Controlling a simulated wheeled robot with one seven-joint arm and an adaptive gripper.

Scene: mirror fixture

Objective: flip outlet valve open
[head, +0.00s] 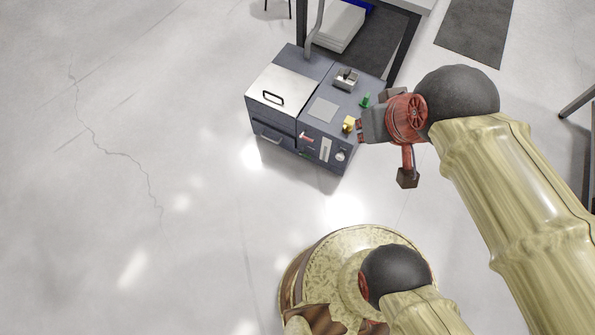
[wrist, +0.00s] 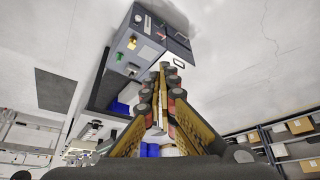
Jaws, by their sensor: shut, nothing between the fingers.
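The grey machine (head: 325,165) stands on the floor, upper middle of the head view, and tilted in the wrist view (wrist: 158,38). A red lever (head: 307,137) sits on its front beside a pale vertical strip (head: 326,149) and a round dial (head: 340,155). A yellow fitting (head: 349,123) sits at the top right front edge, with a green knob (head: 366,99) behind it. I cannot tell which is the outlet valve. My gripper (head: 361,131) is shut and empty, just right of the yellow fitting in the picture; contact cannot be told. Its fingers also show in the wrist view (wrist: 171,66).
A silver lid (head: 283,84) with a black handle covers the machine's left top. A small metal block (head: 346,79) stands on the right top. A dark-framed table or rack (head: 402,50) stands behind. The floor at left and in front is clear.

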